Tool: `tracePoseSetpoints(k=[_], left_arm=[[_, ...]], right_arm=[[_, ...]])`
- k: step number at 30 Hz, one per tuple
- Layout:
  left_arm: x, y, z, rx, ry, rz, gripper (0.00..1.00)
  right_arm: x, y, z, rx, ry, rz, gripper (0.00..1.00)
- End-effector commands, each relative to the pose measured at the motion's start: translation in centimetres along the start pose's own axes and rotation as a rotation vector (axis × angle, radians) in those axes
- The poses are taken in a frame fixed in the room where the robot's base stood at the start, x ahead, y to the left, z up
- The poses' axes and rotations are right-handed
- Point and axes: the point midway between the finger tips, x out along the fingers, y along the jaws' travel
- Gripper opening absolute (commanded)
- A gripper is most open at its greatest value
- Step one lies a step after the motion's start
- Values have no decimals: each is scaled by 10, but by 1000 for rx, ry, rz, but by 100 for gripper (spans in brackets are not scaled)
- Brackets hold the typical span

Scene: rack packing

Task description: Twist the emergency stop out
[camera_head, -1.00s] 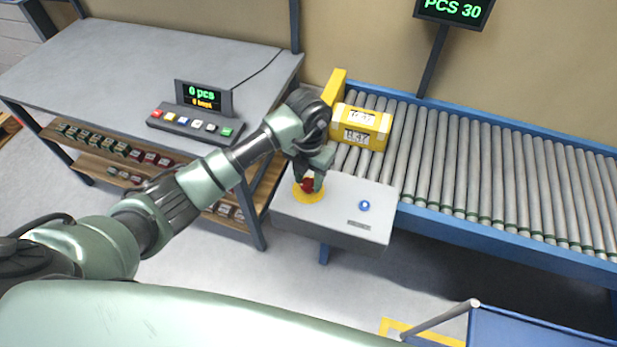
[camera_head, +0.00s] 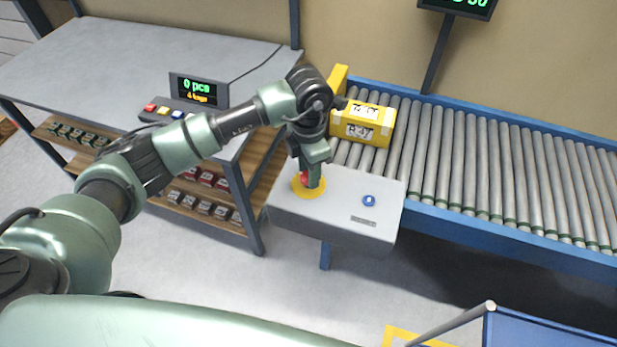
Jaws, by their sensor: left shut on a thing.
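The emergency stop is a red mushroom button (camera_head: 304,178) on a round yellow plate (camera_head: 301,190), on top of a grey control box (camera_head: 345,208). My left gripper (camera_head: 309,181) points down over the yellow plate and is shut on the red button. Its fingers hide part of the button. A blue button (camera_head: 369,200) sits on the same box, to the right of the gripper. My right gripper is not in view.
A roller conveyor (camera_head: 480,165) runs behind and right of the box, with a yellow carton (camera_head: 362,125) at its left end. A grey table (camera_head: 130,65) with a keypad display (camera_head: 199,90) stands at left. A blue-sided cart (camera_head: 550,330) is at lower right.

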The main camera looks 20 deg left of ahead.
Motion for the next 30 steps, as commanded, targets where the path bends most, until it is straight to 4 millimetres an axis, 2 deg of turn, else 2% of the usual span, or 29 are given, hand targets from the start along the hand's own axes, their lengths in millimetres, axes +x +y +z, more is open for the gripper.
tracePoseSetpoints(k=[1,9,25,26,27,28,30], left_arm=[[7,0,-1,27,4,-1,0],[6,-1,-2,127,7,-3,0],[6,-3,-3,153,12,-8,0],[6,-3,-3,153,12,-8,44],[6,-3,-3,153,12,-8,55],[6,-3,-3,153,11,-8,61],[5,-2,-2,153,9,-7,61]], right_arm=[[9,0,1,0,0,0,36],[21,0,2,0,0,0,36],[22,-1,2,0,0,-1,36],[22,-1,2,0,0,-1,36],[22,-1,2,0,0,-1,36],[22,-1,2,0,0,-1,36],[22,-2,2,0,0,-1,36]])
